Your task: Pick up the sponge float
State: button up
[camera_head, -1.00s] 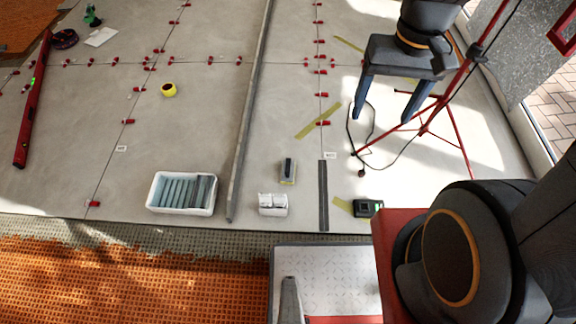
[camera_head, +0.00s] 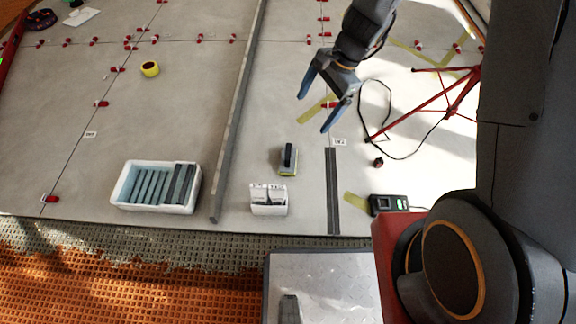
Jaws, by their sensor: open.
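The sponge float (camera_head: 288,161) lies on the grey tiled floor, a small block with a dark handle on top and a yellowish edge beneath. It stands just behind a small white box. My gripper (camera_head: 313,115) is above and behind the float, slightly to its right in the picture. Its two blue fingers are spread apart with nothing between them. The gripper is clear of the float and does not cover it.
A white tub (camera_head: 124,196) of grey strips stands at left. A long grey straightedge (camera_head: 237,112) lies left of the float. The small white box (camera_head: 269,206), a dark strip (camera_head: 332,190) and a dark device (camera_head: 388,204) are nearby. A red tripod (camera_head: 463,84) with a cable stands at right.

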aim_at(289, 152)
jog(key=shift+w+a+f+m+t+y+b, duration=0.1)
jog(key=shift+w+a+f+m+b, duration=1.3)
jog(key=shift+f+b, duration=3.2)
jog(key=shift+w+a+f+m+t+y+b, duration=0.1)
jog(key=shift+w+a+f+m+b, duration=1.3)
jog(key=shift+f, duration=5.95)
jog(key=shift+w+a+f+m+t+y+b, duration=0.1)
jog(key=shift+w+a+f+m+b, duration=1.25)
jog(key=shift+f+b, duration=3.4)
jog(key=shift+w+d+f+n+p, duration=0.25)
jog(key=shift+f+n+p, duration=0.05)
jog(key=shift+f+p, duration=0.35)
jog(key=shift+w+d+f+n+p, duration=0.2)
jog(key=shift+f+n+p, duration=0.05)
jog(key=shift+f+p, duration=0.35)
jog(key=c, duration=1.3)
